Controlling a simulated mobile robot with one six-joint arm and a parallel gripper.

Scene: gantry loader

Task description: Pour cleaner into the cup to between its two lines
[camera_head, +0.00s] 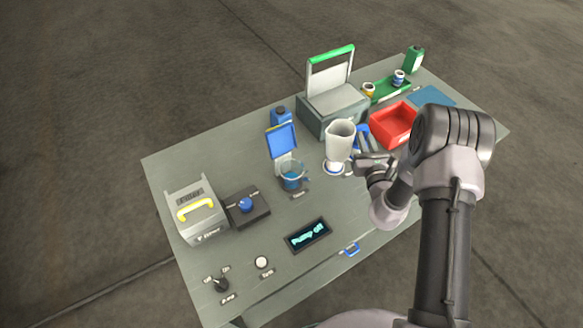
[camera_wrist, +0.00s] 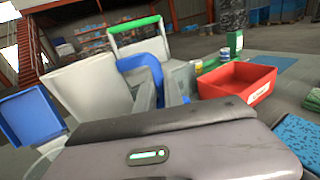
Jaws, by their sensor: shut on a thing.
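My gripper (camera_head: 358,160) is shut on a pale grey jug (camera_head: 339,146), which looks roughly upright above the table. The jug also fills the left of the wrist view (camera_wrist: 88,92); what is inside it cannot be seen. A clear cup (camera_head: 292,177) with blue in its lower part stands on the table, left of and nearer than the jug. Part of a clear rim, likely the cup's, shows at lower left in the wrist view (camera_wrist: 42,163). The cup's lines are too small to make out.
A blue panel (camera_head: 281,140) stands upright just behind the cup, with a blue bottle (camera_head: 281,115) behind it. A grey box with a green handle (camera_head: 331,54), a red bin (camera_head: 394,125) and a green bottle (camera_head: 413,61) stand farther back. The dark display (camera_head: 308,236) reads "Pump off".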

